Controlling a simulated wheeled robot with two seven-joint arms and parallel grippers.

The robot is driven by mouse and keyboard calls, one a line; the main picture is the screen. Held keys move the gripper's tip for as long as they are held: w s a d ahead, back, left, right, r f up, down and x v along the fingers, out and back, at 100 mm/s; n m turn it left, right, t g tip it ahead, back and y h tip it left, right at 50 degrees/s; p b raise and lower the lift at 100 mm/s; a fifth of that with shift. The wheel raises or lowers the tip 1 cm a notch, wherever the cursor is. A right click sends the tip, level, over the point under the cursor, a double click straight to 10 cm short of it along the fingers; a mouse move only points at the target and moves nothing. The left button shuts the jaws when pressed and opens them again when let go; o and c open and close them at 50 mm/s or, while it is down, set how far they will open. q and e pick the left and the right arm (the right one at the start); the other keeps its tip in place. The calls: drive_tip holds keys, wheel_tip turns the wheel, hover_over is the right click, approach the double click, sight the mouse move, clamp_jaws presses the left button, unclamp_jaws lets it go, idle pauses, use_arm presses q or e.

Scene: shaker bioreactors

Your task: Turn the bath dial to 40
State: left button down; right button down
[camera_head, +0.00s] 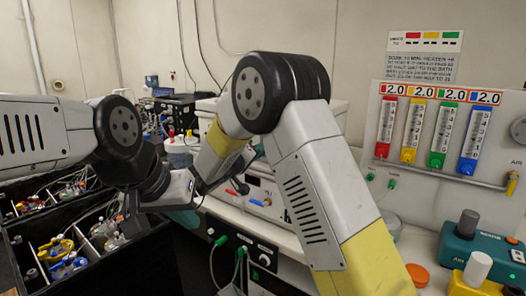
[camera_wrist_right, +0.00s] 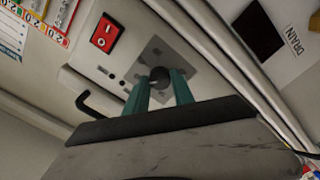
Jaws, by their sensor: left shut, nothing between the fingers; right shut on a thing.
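The bath dial (camera_wrist_right: 160,73) is a small dark knob on a grey square plate on the bath's pale front panel (camera_wrist_right: 125,62), in the right wrist view. My right gripper (camera_wrist_right: 160,84) has its two green fingers closed on the knob, one on each side. The marks around the dial are too small to read. In the head view the white bath front (camera_head: 250,198) is partly covered by my right arm, and I cannot make out the right fingertips there. My left gripper (camera_head: 192,192) is shut and empty, left of the bath front, close to my right wrist.
A red switch (camera_wrist_right: 105,33) and a black handle (camera_wrist_right: 98,103) are near the dial. Black crates (camera_head: 125,262) with bottles stand at left. Colored flowmeters (camera_head: 437,135) hang on the right wall. A teal device (camera_head: 462,246) and an orange lid (camera_head: 417,275) are on the right bench.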

drive_tip(key=shift+m, duration=0.5)
drive_tip(key=c, duration=1.1)
unclamp_jaws()
drive_tip(key=v, duration=0.8)
drive_tip(key=shift+w+d, duration=0.1)
